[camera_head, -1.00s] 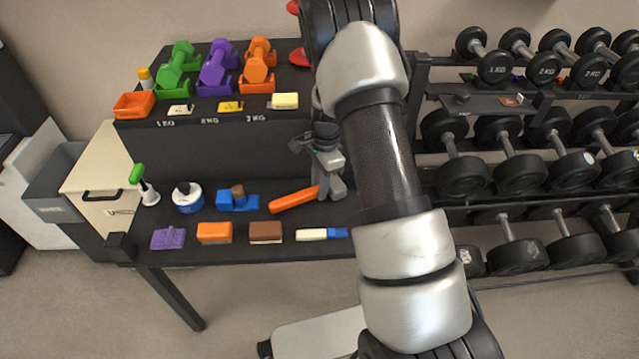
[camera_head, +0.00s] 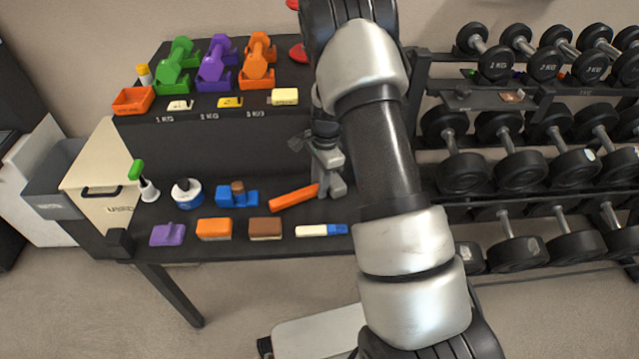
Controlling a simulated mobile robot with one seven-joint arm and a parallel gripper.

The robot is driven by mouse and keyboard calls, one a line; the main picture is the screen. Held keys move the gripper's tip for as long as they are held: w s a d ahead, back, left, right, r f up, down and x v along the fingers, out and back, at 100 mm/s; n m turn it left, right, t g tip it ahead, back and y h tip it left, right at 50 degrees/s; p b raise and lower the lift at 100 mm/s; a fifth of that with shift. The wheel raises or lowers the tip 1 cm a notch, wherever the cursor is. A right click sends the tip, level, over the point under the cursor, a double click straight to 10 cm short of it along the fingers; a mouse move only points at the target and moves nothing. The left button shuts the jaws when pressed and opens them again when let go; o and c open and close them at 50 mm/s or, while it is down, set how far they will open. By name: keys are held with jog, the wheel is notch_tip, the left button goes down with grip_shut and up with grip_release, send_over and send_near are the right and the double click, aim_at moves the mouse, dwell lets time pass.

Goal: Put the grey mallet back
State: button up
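The mallet lies at the right end of the lower black shelf (camera_head: 190,257). Its orange handle (camera_head: 292,198) points left and slightly toward the front. What looks like its grey head (camera_head: 337,188) is at the handle's right end, partly covered by my gripper. My gripper (camera_head: 327,178) points down at the mallet, where the handle meets the head. Its grey fingers blend with the grey head, so I cannot tell whether they are closed on it. My silver and black arm hides the shelf to the right.
Along the lower shelf are a green-handled brush (camera_head: 148,185), a blue-and-white round container (camera_head: 187,193), a blue tool (camera_head: 237,195) and several blocks. Green, purple and orange (camera_head: 257,62) dumbbells stand on the upper tier. A dumbbell rack (camera_head: 515,165) is at right.

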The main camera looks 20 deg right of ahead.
dwell(0.4)
jog(key=o, duration=0.6)
jog(key=shift+c, duration=0.2)
jog(key=shift+d+r+p, duration=0.15)
jog(key=shift+r+p, duration=1.15)
jog(key=shift+r, duration=0.45)
jog(key=shift+d+r+p, duration=0.15)
jog(key=shift+r+p, duration=1.1)
jog(key=shift+r, duration=0.5)
